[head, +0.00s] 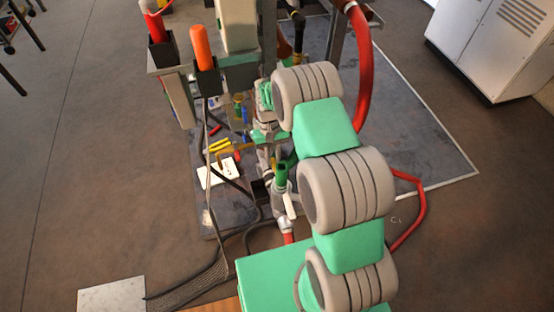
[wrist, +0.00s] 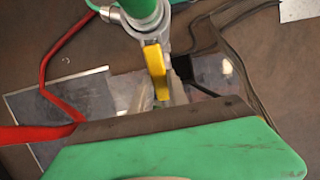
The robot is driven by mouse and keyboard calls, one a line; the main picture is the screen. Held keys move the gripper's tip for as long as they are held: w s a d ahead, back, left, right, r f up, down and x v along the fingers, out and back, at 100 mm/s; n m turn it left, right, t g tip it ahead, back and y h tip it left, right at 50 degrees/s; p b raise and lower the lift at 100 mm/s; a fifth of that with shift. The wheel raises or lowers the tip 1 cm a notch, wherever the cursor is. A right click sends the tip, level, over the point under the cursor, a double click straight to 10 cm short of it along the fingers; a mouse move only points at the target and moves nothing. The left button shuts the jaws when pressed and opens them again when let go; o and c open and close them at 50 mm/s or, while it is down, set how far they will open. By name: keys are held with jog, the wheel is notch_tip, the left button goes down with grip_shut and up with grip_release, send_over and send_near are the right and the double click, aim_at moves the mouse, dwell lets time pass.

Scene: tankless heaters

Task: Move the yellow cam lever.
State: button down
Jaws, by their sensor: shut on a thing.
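The yellow cam lever (wrist: 154,61) hangs from a metal coupling below a green pipe (wrist: 141,8) in the wrist view. My gripper (wrist: 162,86) is shut on the lower end of the lever, with one pale finger on either side. The fingers partly hide that end. In the head view, I cannot clearly make out my fingertips or the held lever among the pipework beyond my arm.
A red hose (head: 362,62) and an orange-handled tool (head: 203,48) are near the rig. A green-topped fitting with a white lever (head: 290,205) stands left of my arm. Dark cables lie on the floor. A white cabinet (head: 497,43) stands at the upper right.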

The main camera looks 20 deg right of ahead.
aim_at(274, 163)
jog(key=c, duration=1.3)
grip_release()
jog(key=shift+r, duration=0.45)
jog(key=r, duration=0.3)
jog(key=shift+s+r+p, duration=0.15)
jog(key=shift+s+p, duration=0.1)
jog(key=shift+p, duration=0.1)
jog(key=s+r, duration=0.3)
jog(key=s, duration=0.1)
jog(key=s+r+p, duration=0.1)
jog(key=s+r, duration=0.2)
jog(key=s, duration=0.2)
jog(key=s+r, duration=0.2)
jog(key=s, duration=0.2)
jog(key=shift+s+r+p, duration=0.25)
jog(key=shift+r+p, duration=0.15)
